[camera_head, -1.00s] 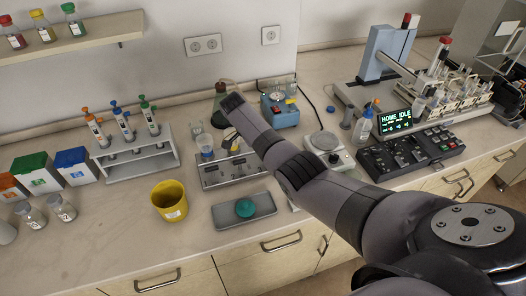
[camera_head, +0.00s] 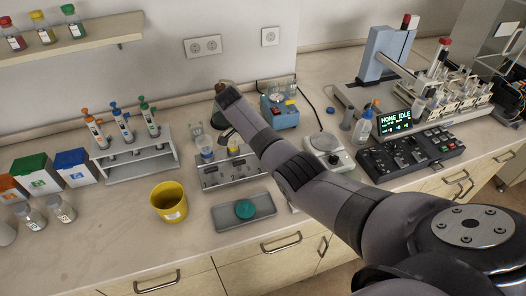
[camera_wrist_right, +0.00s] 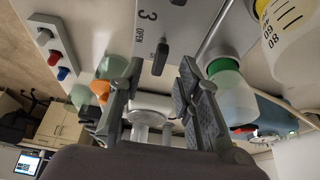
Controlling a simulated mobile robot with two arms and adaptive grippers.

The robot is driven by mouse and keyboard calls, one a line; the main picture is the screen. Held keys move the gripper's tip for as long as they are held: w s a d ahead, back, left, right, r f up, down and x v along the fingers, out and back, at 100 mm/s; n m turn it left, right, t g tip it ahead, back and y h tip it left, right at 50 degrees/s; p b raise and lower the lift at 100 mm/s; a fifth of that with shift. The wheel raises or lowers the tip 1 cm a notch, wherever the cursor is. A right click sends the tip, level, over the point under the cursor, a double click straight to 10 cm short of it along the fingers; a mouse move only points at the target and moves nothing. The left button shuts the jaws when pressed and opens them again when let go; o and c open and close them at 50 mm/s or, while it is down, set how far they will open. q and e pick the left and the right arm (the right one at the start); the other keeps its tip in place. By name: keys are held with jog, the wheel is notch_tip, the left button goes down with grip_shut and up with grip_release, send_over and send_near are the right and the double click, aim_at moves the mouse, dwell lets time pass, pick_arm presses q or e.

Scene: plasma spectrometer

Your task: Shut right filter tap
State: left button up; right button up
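The filter station (camera_head: 212,181) is a grey metal block on the bench in the head view, with small dark taps on its face. In the right wrist view its light panel (camera_wrist_right: 138,28) bears a "3" and the word "OPEN". A small dark tap handle (camera_wrist_right: 160,58) stands there, just beyond and between my fingertips. My right gripper (camera_wrist_right: 158,76) is open, with a finger on each side of the handle's line; contact cannot be told. In the head view my right arm partly hides the station. My left gripper is not in view.
A yellow cup (camera_head: 169,202) and a grey tray (camera_head: 228,220) with a teal object stand in front. A pipette rack (camera_head: 138,163) is at left. A green-collared vessel (camera_wrist_right: 230,82) is close to my right finger. A balance (camera_head: 330,158) stands right of my arm.

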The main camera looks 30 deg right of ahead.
jog(key=v, duration=0.9)
jog(key=shift+a+r, duration=0.2)
jog(key=shift+r, duration=0.05)
notch_tip(320, 180, up, 8)
jog(key=p, duration=0.5)
dwell(0.5)
